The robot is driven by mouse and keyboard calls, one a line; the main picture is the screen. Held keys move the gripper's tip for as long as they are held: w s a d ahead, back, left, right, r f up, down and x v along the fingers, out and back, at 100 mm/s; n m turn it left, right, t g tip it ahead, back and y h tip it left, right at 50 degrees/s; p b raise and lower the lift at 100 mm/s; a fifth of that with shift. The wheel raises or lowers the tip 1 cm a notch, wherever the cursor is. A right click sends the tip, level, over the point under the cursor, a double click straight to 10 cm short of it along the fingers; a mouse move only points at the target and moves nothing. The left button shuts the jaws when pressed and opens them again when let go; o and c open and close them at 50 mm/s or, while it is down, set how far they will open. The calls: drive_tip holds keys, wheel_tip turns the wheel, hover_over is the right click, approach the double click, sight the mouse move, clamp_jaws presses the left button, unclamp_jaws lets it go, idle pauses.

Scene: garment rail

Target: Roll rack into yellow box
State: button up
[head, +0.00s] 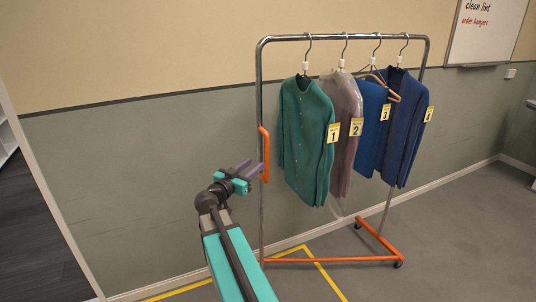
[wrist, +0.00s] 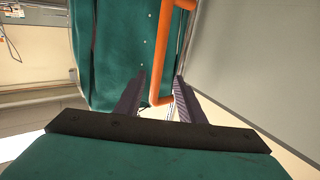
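The garment rack (head: 380,240) has a grey metal frame and an orange base on casters. An orange handle (head: 265,150) is on its left post; it also shows in the wrist view (wrist: 164,50). The yellow box (head: 325,280) is a tape outline on the floor. The rack's left end is over the tape, and its right end stands outside to the right. My gripper (head: 254,170) is at the handle's lower part. In the wrist view its fingers (wrist: 158,88) are apart, with the handle's lower end showing between or just beyond them. I cannot tell whether they touch.
A green shirt (head: 305,140), a covered garment (head: 342,125) and blue garments (head: 403,130) with numbered tags hang from the rail. The wall (head: 150,180) is close behind the rack. A whiteboard (head: 485,30) is at upper right. Open floor (head: 460,245) lies to the right.

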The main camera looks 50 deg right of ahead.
sight(268, 153)
drive_tip(key=p+x, duration=0.5)
drive_tip(key=x, duration=0.6)
drive_tip(key=shift+d+r, duration=0.1)
drive_tip(key=shift+d, duration=0.2)
drive_tip(key=shift+x, duration=1)
